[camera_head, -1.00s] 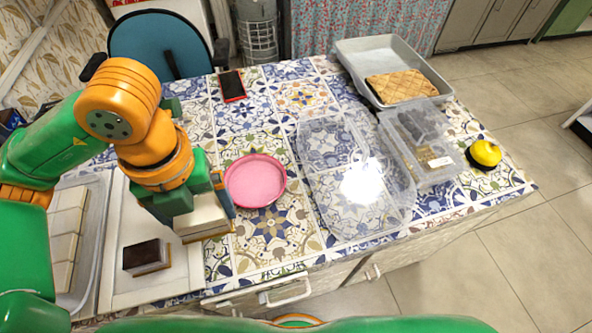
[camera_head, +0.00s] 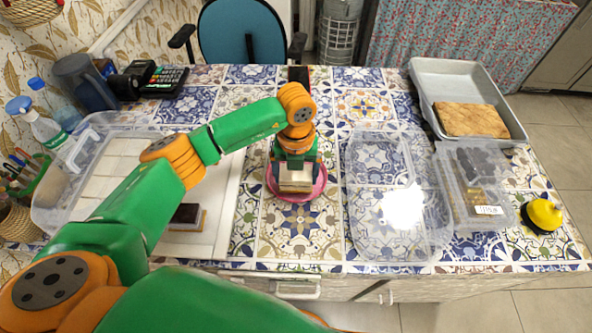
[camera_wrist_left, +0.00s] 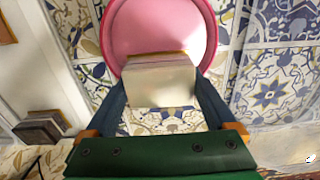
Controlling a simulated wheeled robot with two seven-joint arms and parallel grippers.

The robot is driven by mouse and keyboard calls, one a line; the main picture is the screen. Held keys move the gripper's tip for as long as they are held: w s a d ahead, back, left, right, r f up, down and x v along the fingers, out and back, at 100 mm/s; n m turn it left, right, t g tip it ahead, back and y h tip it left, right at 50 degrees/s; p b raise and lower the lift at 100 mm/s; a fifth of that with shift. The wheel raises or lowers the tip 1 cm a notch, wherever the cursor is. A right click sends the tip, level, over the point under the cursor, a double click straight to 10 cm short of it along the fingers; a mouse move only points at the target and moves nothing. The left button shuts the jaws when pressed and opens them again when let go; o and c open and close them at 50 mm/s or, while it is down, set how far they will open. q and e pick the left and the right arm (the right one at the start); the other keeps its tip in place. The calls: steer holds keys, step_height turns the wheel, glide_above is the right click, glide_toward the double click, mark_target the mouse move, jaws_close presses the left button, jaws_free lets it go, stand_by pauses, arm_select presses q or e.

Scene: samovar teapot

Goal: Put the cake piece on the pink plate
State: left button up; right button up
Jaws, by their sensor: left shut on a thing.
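A pale cake piece (camera_head: 296,185) is held in my left gripper (camera_head: 296,172), which is shut on it. The pink plate (camera_head: 272,190) lies on the tiled table below, with its rim showing around the gripper. In the left wrist view the cake piece (camera_wrist_left: 160,88) sits between the fingers and overlaps the near rim of the pink plate (camera_wrist_left: 157,28). I cannot tell whether it touches the plate. My right gripper is not in view.
A dark-topped cake piece (camera_head: 186,214) is on a white board at left, beside a clear box (camera_head: 48,205) of pale pieces. Clear lids (camera_head: 385,225), a box with dark pieces (camera_head: 462,205), a grey tray (camera_head: 440,75) and a yellow object (camera_head: 541,214) stand at right.

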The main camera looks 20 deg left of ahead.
arm_select(q)
steer(key=shift+f, duration=0.15)
steer(key=shift+f+b, duration=0.55)
steer(key=shift+b, duration=0.1)
steer(key=o, duration=1.1)
steer(key=shift+r, duration=0.3)
steer(key=shift+r+p, duration=0.65)
steer(key=shift+p, duration=0.2)
step_height(320, 180, up, 11)
steer(key=shift+d+f+b, duration=0.1)
steer(key=shift+f+b, duration=0.05)
steer(key=shift+b, duration=0.9)
steer(key=shift+r, duration=0.4)
